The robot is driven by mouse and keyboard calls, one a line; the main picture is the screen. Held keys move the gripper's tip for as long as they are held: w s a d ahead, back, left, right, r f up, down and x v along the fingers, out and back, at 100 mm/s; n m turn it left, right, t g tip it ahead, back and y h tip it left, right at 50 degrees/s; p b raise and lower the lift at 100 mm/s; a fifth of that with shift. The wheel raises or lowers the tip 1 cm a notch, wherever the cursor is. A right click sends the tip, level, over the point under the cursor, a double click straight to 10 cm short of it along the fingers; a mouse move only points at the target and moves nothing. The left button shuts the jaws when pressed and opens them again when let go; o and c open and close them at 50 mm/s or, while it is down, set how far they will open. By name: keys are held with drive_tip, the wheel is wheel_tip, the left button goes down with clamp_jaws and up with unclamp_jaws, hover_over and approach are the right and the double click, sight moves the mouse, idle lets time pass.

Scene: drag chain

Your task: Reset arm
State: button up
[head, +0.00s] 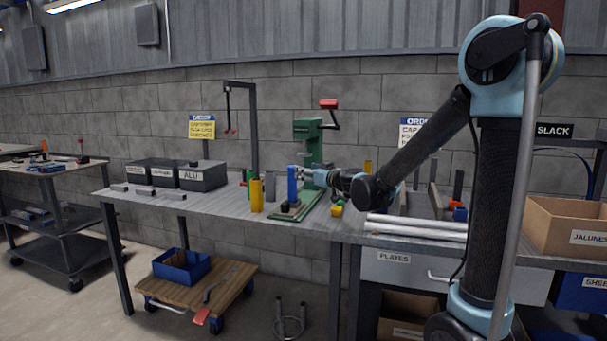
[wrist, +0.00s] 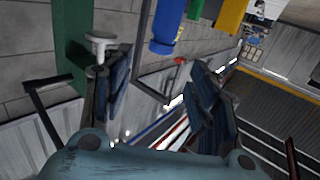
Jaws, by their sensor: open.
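My arm reaches left over the workbench (head: 225,204) in the head view. My gripper (head: 310,177) is at its end, at about the height of a blue upright cylinder (head: 292,186) and in front of a green press (head: 306,150). In the wrist view the two dark fingers of my gripper (wrist: 160,92) stand wide apart with nothing between them. The blue cylinder (wrist: 167,27) shows beyond the fingers, apart from them. A pale round-topped part (wrist: 100,37) appears close to the left finger; I cannot tell whether it touches.
Yellow (head: 257,195) and green blocks stand left of the press. Dark bins (head: 203,175) and grey bars lie farther left. Pale tubes (head: 415,228) and a cardboard box (head: 565,222) are at the right. A wooden dolly (head: 225,288) is below the bench. Space above the bench's left part is mostly clear.

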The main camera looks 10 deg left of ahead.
drive_tip(key=shift+s+d, duration=0.3)
drive_tip(key=s+d+f+m+g+h, duration=0.3)
drive_tip(key=s+d+f, duration=0.4)
drive_tip(key=s+d, duration=0.4)
drive_tip(key=s+d+f+m+g+h, duration=0.3)
drive_tip(key=s+d+f+h, duration=0.2)
drive_tip(key=d, duration=1.3)
drive_tip(key=s+d+f+m+g+h, duration=0.3)
drive_tip(key=s+d+f+h, duration=0.2)
drive_tip(key=s+d+f, duration=0.6)
drive_tip(key=s+d, duration=0.3)
drive_tip(key=s, duration=0.4)
drive_tip(key=shift+d, duration=0.35)
drive_tip(key=shift+f, duration=0.1)
drive_tip(key=shift+w+f, duration=0.15)
drive_tip(key=shift+w, duration=0.25)
